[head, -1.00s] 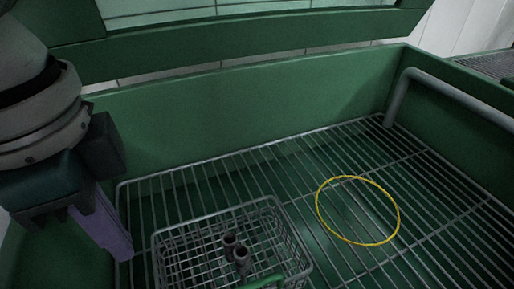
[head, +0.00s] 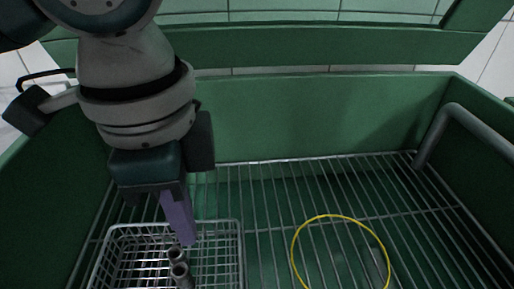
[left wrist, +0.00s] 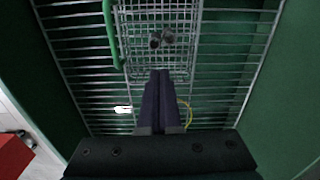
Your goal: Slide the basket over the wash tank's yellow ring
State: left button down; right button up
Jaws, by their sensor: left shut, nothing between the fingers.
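The wire basket (head: 228,250) stands on the tank's grate at the lower left of the head view, cut off by the bottom edge. Dark cylindrical parts (head: 180,270) are in it. It also shows in the left wrist view (left wrist: 190,62), with a green handle (left wrist: 110,35) along one side. The yellow ring (head: 328,216) lies to the right of the basket, apart from it; the left wrist view shows part of it (left wrist: 188,112), the rest hidden behind my gripper. My right gripper is out of view.
The green wash tank (head: 310,115) has high walls around the wire grate (head: 265,205). A grey pipe (head: 475,128) runs along the right wall. The grate between the ring and the back wall is clear. A red object (left wrist: 14,158) shows outside the tank.

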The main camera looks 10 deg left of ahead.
pick_arm(q)
jog(key=b, duration=0.3)
send_over(202, 280)
notch_tip(202, 280, down, 9)
jog(key=shift+f, duration=0.1)
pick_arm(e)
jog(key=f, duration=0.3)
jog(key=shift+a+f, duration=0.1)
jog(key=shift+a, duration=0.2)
pick_arm(q)
jog(key=d, duration=0.1)
jog(key=w+d, duration=0.1)
jog(key=d, duration=0.1)
jog(key=shift+w, duration=0.1)
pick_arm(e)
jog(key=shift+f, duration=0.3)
pick_arm(q)
jog(key=shift+w+d, duration=0.1)
jog(key=shift+d, duration=0.35)
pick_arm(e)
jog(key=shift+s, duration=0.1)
